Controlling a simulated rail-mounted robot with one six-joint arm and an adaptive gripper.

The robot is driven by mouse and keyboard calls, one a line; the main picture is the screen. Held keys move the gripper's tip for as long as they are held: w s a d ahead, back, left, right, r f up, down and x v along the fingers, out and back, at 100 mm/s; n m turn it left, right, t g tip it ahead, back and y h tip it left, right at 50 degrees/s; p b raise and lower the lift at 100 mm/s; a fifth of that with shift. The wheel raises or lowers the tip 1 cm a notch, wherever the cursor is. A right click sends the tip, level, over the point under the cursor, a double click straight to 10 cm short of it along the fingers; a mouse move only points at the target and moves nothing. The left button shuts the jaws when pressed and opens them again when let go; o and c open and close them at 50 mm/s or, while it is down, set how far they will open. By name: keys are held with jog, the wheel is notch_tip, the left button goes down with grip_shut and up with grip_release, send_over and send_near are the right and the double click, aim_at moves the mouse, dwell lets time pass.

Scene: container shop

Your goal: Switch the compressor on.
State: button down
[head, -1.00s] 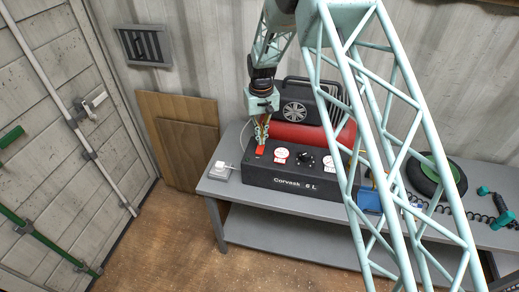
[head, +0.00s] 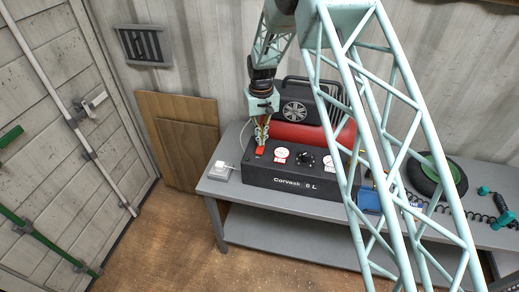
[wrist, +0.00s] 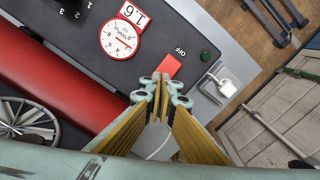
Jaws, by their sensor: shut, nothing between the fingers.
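The compressor (head: 330,185) is a black box with a red tank (head: 310,136) and a fan housing, standing on the grey bench. Its red switch (head: 260,150) is at the left end of the top panel; in the wrist view the red switch (wrist: 173,65) shows beside the word OFF and a dark green round lamp or button (wrist: 206,56). My gripper (head: 261,141) is shut and empty, pointing down at the switch. In the wrist view its fingertips (wrist: 162,77) are right at the switch's edge; I cannot tell whether they touch. The fingers hide part of the switch.
A white plug or socket box (head: 222,170) sits left of the compressor on the bench (head: 232,190). Gauges (head: 281,155) and a knob (head: 305,159) are right of the switch.

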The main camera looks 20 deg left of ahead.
jog(key=shift+f+b, duration=0.55)
jog(key=shift+f, duration=0.4)
dwell(1.1)
jog(key=shift+r, duration=0.15)
jog(key=shift+r+p, duration=0.75)
jog(key=shift+r, duration=2.65)
